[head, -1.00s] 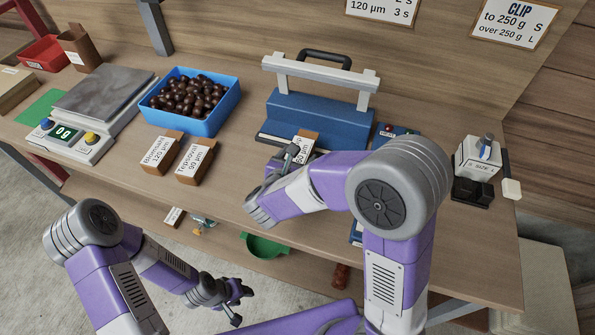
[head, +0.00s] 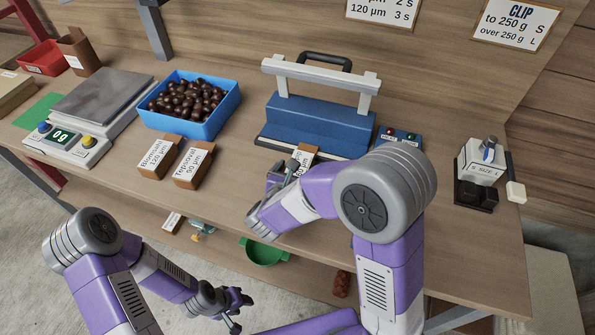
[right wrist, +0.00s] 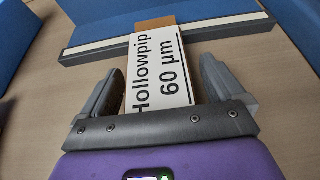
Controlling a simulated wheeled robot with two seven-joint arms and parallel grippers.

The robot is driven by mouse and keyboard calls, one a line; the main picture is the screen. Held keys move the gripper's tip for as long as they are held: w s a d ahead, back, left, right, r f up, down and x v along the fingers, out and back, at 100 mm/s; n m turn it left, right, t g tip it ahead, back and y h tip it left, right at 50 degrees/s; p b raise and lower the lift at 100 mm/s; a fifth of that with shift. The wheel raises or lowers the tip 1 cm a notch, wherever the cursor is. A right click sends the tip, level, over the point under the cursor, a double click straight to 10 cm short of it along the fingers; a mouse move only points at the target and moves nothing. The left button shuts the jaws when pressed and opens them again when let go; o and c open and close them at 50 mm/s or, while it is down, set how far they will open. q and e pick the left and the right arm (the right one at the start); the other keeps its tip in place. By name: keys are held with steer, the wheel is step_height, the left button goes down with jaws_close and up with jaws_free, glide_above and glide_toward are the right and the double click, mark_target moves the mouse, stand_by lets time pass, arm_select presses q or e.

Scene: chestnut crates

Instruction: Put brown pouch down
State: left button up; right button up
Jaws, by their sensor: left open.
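The brown pouch (right wrist: 155,24) with a white label "Hollowpip 60 µm" lies in front of the blue sealer (right wrist: 215,12), its brown end at the sealer's pale front strip. In the head view only part of the pouch (head: 305,155) shows beyond my right gripper (head: 284,168). In the right wrist view the two fingers of my right gripper (right wrist: 170,85) stand apart on either side of the label, with a gap visible on the right side. My left gripper (head: 238,308) is open and empty, low in front of the bench.
A blue tray of chestnuts (head: 222,118), a scale (head: 95,100) and a red bin (head: 42,58) are further left. A clip device (head: 480,170) is at the right.

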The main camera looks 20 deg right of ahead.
steer(key=shift+r, duration=0.25)
steer(key=p+v, duration=0.3)
steer(key=v, duration=0.9)
steer(key=shift+f, duration=0.1)
